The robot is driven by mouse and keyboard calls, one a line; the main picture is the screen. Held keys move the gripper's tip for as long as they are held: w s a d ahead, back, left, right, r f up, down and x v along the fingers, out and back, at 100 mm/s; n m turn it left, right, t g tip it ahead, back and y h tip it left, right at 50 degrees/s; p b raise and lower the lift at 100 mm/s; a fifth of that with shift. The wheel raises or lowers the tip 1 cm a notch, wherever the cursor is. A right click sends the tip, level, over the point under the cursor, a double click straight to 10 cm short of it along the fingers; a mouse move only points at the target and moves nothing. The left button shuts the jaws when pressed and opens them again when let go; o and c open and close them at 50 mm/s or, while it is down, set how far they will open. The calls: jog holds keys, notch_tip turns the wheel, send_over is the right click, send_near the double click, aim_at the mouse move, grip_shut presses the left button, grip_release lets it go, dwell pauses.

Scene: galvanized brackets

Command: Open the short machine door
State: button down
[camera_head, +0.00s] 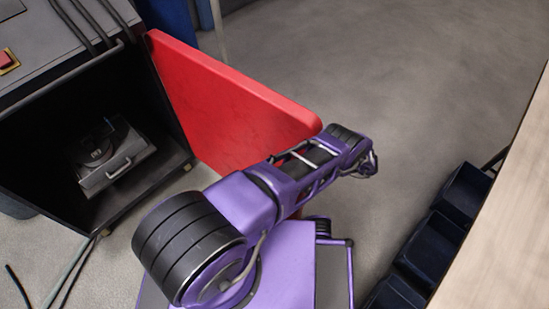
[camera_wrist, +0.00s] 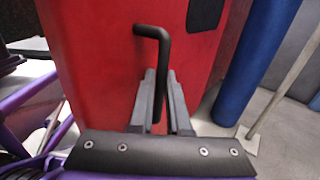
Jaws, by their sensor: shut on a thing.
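The short machine door (camera_head: 225,100) is a red panel standing open, swung out from the dark machine housing (camera_head: 185,165). In the wrist view the red door (camera_wrist: 90,60) fills the left and middle. Its black bent handle (camera_wrist: 164,55) stands out from the door face. My gripper (camera_wrist: 161,80) has its two grey fingers closed around the lower part of the handle. In the head view my purple arm reaches across the door's lower free edge, and the gripper and handle cannot be made out there.
Inside the open housing sits a grey metal unit (camera_head: 118,165) with a handle. Dark blue bins (camera_head: 432,240) and a pale wooden top (camera_head: 505,215) stand at the right. Grey floor (camera_head: 420,70) beyond the door is clear. A blue cylinder (camera_wrist: 252,65) stands beside the door.

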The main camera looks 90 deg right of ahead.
jog(key=shift+s+a, duration=0.15)
jog(key=shift+s, duration=0.1)
